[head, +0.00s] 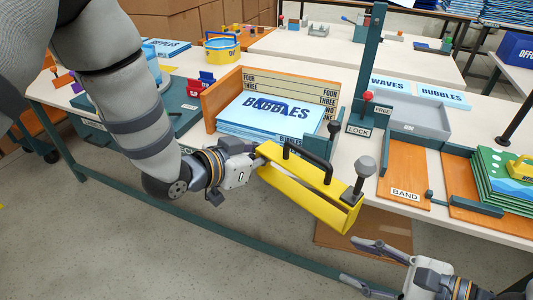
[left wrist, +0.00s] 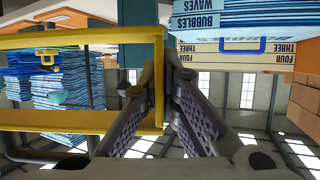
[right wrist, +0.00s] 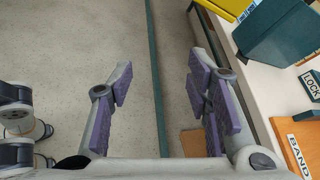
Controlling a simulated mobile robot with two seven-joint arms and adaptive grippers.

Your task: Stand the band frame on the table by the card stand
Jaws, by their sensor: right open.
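The yellow band frame (head: 308,195), with a black handle and a grey knob, hangs tilted in front of the table's front edge. My left gripper (head: 258,160) is shut on its left end; the left wrist view shows the fingers (left wrist: 165,75) at an end bar of the frame (left wrist: 70,40). My right gripper (head: 362,264) is open and empty, low in front of the table; its spread fingers (right wrist: 160,90) show in the right wrist view. A small red holder (head: 201,82) stands at the back left of the table; I cannot tell whether it is the card stand.
A wooden bin (head: 210,103) holds a stack of blue BUBBLES packs (head: 270,115) behind the frame. A green post with a red-knobbed lever (head: 367,97) stands to its right. The orange BAND plate (head: 405,178) is mostly bare. Green packs (head: 505,180) lie far right. Floor in front is clear.

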